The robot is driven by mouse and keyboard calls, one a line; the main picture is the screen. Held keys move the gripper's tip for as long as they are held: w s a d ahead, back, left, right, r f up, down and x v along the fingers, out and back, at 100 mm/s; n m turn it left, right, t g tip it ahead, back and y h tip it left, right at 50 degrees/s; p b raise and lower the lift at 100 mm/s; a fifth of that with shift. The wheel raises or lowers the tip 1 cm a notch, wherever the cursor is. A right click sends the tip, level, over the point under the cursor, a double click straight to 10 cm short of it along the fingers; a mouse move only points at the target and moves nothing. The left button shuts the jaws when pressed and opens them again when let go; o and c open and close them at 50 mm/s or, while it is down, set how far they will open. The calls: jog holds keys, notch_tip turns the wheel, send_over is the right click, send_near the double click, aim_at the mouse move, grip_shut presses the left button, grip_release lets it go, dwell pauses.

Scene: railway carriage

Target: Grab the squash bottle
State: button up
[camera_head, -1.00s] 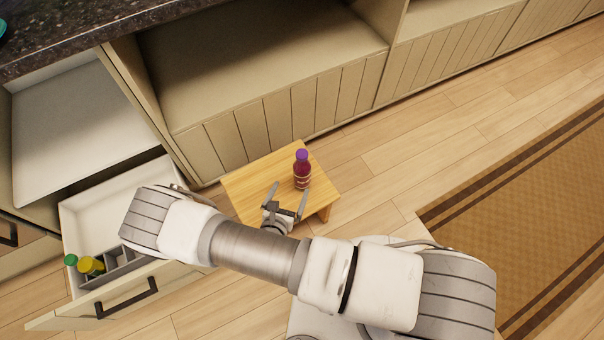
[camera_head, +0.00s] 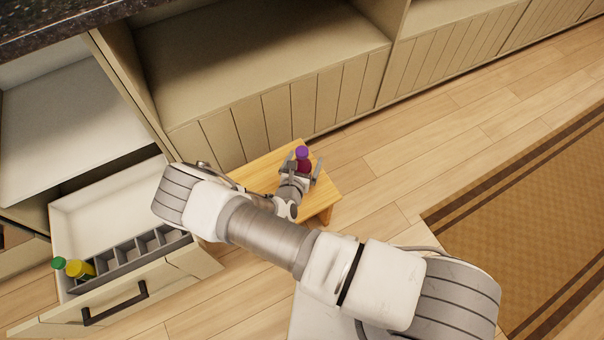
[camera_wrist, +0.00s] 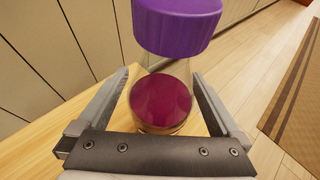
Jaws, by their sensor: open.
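The squash bottle (camera_head: 304,164) has a purple cap and dark red contents. It stands upright on a small wooden stool (camera_head: 327,190). In the wrist view the bottle (camera_wrist: 162,100) is close, with its cap toward the top of the picture. My gripper (camera_head: 302,168) is open, with one finger on each side of the bottle. In the wrist view the fingers of my gripper (camera_wrist: 160,85) flank the bottle, and I cannot tell whether either touches it. The bottle's lower part is hidden behind my gripper in the head view.
An open drawer (camera_head: 68,215) at the left has grey dividers and holds a yellow bottle (camera_head: 80,270) and a green-capped bottle (camera_head: 58,263). Cabinets (camera_head: 290,115) stand behind the stool. Wooden floor and a brown rug (camera_head: 520,220) lie to the right.

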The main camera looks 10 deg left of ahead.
jog(key=shift+w, duration=0.1)
jog(key=shift+c, duration=0.2)
grip_shut()
dwell(0.5)
